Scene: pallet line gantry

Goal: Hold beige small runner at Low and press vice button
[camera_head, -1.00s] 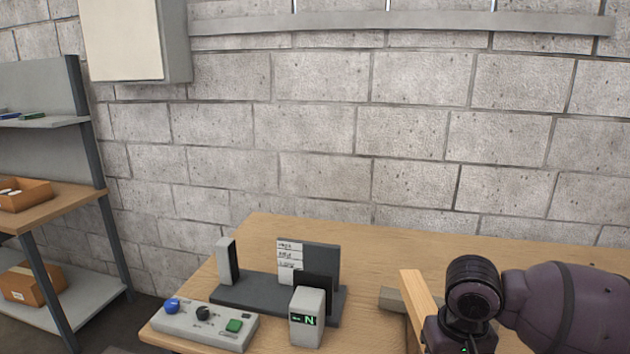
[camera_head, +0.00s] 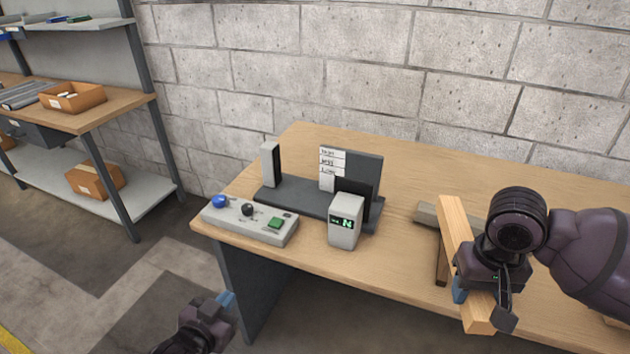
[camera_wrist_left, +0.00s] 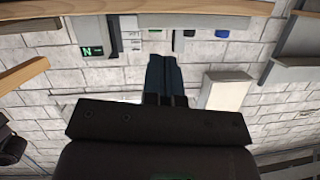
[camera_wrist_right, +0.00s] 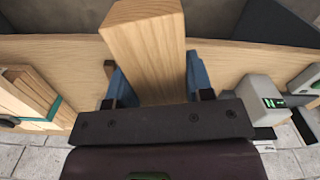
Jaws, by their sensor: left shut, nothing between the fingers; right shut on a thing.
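My right gripper (camera_head: 482,304) is shut on the beige small runner (camera_head: 452,222), a long pale wooden bar, held tilted above the table's front edge. The runner also shows between the blue fingers in the right wrist view (camera_wrist_right: 146,48). The dark grey vice (camera_head: 285,200) stands on the table to the left, its jaws apart and empty. A label card (camera_head: 328,166) on its back plate is too small to read surely. The control box (camera_head: 232,225) in front has a blue knob, a black knob and a green button (camera_head: 276,223). My left gripper (camera_head: 226,300) is shut and empty, low before the table.
A grey display box (camera_head: 346,222) showing "N" stands at the vice's right front. A grey-brown block (camera_head: 430,212) lies behind the runner. Banded wooden pieces (camera_wrist_right: 28,98) lie on the table in the right wrist view. Shelving (camera_head: 100,122) with boxes stands at left.

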